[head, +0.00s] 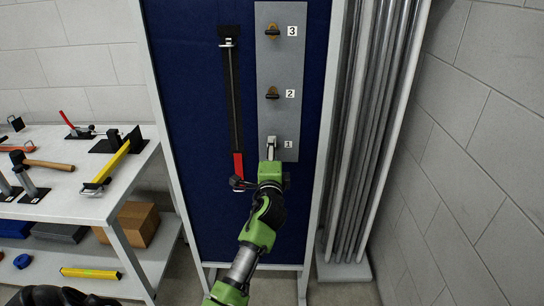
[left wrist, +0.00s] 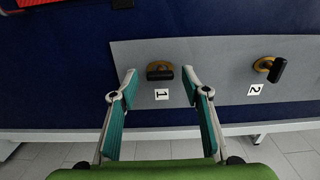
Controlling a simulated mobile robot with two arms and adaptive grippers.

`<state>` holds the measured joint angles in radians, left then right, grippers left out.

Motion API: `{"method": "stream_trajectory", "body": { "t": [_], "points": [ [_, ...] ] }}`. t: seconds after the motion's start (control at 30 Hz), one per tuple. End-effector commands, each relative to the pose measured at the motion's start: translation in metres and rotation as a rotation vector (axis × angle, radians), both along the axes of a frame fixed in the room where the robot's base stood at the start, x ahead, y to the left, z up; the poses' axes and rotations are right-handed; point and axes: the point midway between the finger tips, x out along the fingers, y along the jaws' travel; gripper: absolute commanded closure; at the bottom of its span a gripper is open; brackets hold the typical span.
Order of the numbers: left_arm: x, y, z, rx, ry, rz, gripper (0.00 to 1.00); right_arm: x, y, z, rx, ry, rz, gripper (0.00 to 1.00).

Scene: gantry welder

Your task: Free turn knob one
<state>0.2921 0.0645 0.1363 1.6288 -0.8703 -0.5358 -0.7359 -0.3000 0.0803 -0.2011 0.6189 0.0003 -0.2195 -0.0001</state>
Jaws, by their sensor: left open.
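Knob one is a black bar handle on a brass base, beside the "1" label. It shows in the left wrist view (left wrist: 160,71), its bar lying across the picture. In the head view my gripper hides it. My left gripper (head: 271,147) is open in front of the grey plate (head: 281,63). In the left wrist view its fingertips are on either side of knob one, with a gap on both sides. I cannot tell how deep they reach.
Knob two (head: 272,93) and knob three (head: 272,30) sit above on the same plate. A red-handled tool (head: 237,110) hangs close to the left on the blue board (head: 188,70). Metal rods (head: 375,130) stand to the right. A tool table (head: 75,205) stands left.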

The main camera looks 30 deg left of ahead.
Motion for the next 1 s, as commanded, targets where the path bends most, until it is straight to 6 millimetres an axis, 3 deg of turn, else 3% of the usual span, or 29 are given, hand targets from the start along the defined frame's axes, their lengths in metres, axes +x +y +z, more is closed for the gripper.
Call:
{"method": "stream_trajectory", "body": {
  "t": [0.17, 0.6, 1.0],
  "points": [
    [-0.015, -0.010, -0.001, -0.001, 0.001, -0.002, 0.57, 0.000, 0.000, 0.000, 0.000, 0.000, -0.001, 0.60],
    [-0.088, -0.055, -0.002, -0.003, 0.001, -0.002, 0.57, 0.001, 0.000, 0.000, 0.000, -0.001, -0.001, 0.60],
    [-0.102, -0.063, -0.001, -0.001, 0.000, 0.000, 0.57, 0.001, 0.000, 0.000, 0.000, -0.001, -0.001, 0.60]
  ]
}}
